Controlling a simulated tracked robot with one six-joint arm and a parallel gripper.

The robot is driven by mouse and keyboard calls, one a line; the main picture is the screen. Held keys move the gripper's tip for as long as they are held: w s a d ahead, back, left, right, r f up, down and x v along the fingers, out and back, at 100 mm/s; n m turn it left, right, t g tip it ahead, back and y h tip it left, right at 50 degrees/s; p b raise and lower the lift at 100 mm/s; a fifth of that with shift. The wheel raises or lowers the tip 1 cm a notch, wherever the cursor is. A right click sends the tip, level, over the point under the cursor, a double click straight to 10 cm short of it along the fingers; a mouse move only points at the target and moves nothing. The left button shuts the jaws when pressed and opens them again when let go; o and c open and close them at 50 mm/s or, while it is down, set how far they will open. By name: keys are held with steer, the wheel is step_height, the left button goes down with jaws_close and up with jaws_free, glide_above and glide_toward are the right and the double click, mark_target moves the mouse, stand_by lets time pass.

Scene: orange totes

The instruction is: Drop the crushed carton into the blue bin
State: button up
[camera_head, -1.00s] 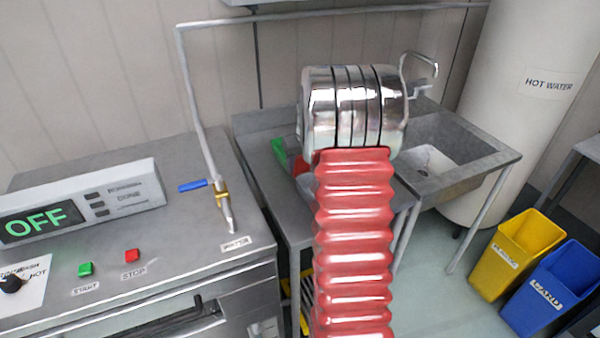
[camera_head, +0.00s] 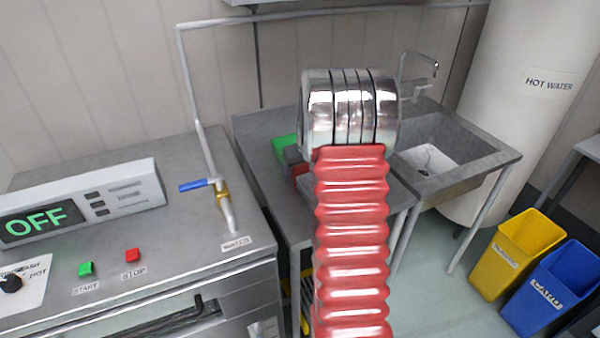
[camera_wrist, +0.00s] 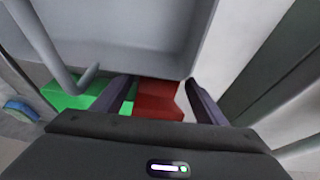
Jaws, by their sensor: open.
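The blue bin (camera_head: 548,290) stands on the floor at the far right of the head view, with its open top showing. In the wrist view, a red folded or creased piece (camera_wrist: 156,100) lies between and beyond the fingers of my gripper (camera_wrist: 158,92). I cannot tell if it is the crushed carton. My gripper is open, with a finger on either side of the red piece and no visible grip on it. A green piece (camera_wrist: 75,97) lies to its left; it also shows in the head view (camera_head: 284,146). My arm hides much of the steel bench there.
A yellow bin (camera_head: 515,255) stands beside the blue one. A sink (camera_head: 440,155) holds a whitish patch I cannot identify. A machine with an OFF display (camera_head: 35,222) and a water tap (camera_head: 222,195) stand at left. A grey wall or basin (camera_wrist: 130,35) lies close ahead of my gripper.

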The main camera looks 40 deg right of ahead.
steer(key=shift+r, duration=0.15)
steer(key=v, duration=1.2)
stand_by(0.6)
steer(key=s+a+r+n, duration=0.1)
steer(key=s+a+r, duration=0.15)
steer(key=a, duration=0.45)
steer(key=s+a+r, duration=0.1)
steer(key=a+r, duration=0.2)
steer(key=a, duration=0.5)
steer(key=s+a+r+n, duration=0.1)
steer(key=s+a+r, duration=0.1)
steer(key=a, duration=0.5)
steer(key=s+a+f+n+t+y, duration=0.1)
steer(key=s+a, duration=1.4)
steer(key=shift+s+a+y, duration=0.3)
steer(key=shift+s+y, duration=0.1)
